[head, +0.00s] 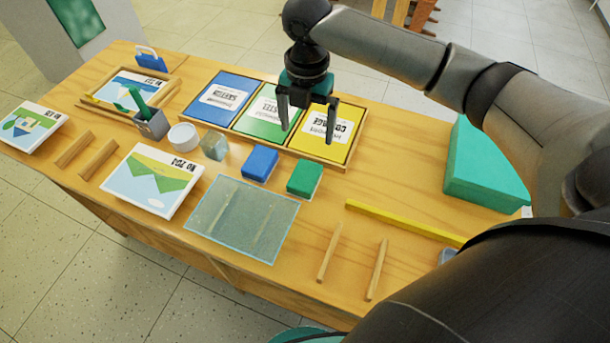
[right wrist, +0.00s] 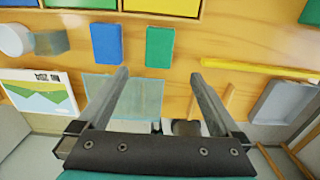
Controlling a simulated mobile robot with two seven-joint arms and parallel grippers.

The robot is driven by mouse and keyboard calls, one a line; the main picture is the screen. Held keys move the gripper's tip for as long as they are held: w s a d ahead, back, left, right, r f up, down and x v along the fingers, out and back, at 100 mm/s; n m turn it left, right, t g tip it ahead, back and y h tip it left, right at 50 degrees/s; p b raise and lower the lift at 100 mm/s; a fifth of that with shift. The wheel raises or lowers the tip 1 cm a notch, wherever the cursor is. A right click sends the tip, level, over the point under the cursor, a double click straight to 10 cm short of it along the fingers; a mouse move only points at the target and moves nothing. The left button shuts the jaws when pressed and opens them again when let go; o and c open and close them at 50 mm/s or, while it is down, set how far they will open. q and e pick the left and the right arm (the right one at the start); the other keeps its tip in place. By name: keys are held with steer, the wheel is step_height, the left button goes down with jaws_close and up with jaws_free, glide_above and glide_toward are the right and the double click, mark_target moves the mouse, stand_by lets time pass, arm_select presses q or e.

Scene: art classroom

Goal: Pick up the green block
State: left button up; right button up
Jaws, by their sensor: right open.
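The green block (head: 304,177) lies on the wooden table, just right of a blue block (head: 260,163) and in front of the coloured tray. It also shows in the right wrist view (right wrist: 159,47), beyond and between my fingertips. My right gripper (head: 308,120) is open and empty. It hangs above the green and yellow sections of the tray, behind the green block in the head view, and does not touch the block. My left gripper is not in view.
A tray (head: 293,149) with blue, green and yellow panels lies behind the blocks. A glass sheet (head: 242,218) lies in front of them. A yellow bar (head: 404,223), wooden sticks (head: 329,252) and a large green box (head: 484,167) are to the right. A clear cube (head: 214,145) stands left.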

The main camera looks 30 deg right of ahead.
steer(key=b, duration=0.2)
glide_above(305, 175)
steer(key=f, duration=1)
steer(key=shift+w+d, duration=0.1)
steer(key=shift+d, duration=0.1)
steer(key=f+b, duration=0.1)
steer(key=f, duration=0.4)
steer(key=shift+a+b, duration=0.2)
steer(key=shift+b, duration=0.15)
steer(key=shift+r, duration=0.1)
steer(key=shift+c, duration=0.2)
steer(key=c, duration=1.3)
steer(key=shift+r, duration=0.1)
step_height(305, 175, up, 20)
steer(key=p, duration=0.4)
steer(key=shift+p, duration=0.35)
